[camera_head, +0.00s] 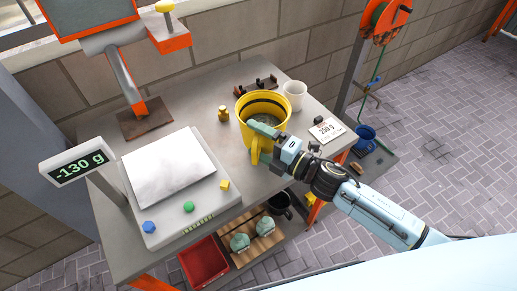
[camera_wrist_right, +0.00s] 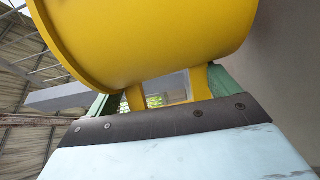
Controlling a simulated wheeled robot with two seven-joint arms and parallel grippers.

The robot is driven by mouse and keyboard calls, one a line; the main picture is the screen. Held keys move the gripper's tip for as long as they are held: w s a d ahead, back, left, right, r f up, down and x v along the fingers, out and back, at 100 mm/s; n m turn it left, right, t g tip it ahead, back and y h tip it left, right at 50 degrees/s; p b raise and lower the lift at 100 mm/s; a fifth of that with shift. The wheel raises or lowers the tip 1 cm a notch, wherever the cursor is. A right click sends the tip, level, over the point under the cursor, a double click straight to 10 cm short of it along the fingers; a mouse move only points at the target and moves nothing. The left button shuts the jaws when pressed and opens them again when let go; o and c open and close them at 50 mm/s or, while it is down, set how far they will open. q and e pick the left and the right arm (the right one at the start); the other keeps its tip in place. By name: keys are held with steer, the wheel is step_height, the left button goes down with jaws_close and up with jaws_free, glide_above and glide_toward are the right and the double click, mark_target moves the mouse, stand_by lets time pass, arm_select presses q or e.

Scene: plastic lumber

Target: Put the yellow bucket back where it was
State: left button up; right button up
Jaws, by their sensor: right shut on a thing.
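The yellow bucket (camera_head: 244,127) has a dark band inside its rim and grey contents. It is at the right part of the grey workbench in the head view, with its handle toward me. My right gripper (camera_head: 262,142) is shut on the bucket's handle. In the right wrist view the bucket (camera_wrist_right: 150,40) fills the top, and its handle sits between the jaws of the right gripper (camera_wrist_right: 168,95). I cannot tell whether the bucket's base touches the bench. My left gripper is not in view.
A scale with a white plate (camera_head: 168,167) stands left on the bench; its display (camera_head: 78,166) reads -130 g. A white cup (camera_head: 294,95), a brass weight (camera_head: 223,115) and a "250 g" card (camera_head: 326,130) are near the bucket. A red bin (camera_head: 205,263) is below.

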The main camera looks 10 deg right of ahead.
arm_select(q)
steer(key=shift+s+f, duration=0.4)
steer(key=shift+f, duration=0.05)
arm_select(e)
steer(key=shift+f, duration=1.2)
steer(key=shift+f+b, duration=0.15)
steer(key=shift+b, duration=0.25)
steer(key=o, duration=1.1)
steer(key=shift+f, duration=0.1)
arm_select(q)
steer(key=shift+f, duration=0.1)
arm_select(e)
steer(key=shift+o, duration=0.2)
steer(key=shift+s+d+r, duration=0.1)
steer(key=shift+r, duration=0.1)
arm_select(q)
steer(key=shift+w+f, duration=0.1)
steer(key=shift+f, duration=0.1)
arm_select(e)
steer(key=v, duration=1.1)
steer(key=shift+s+d, duration=0.3)
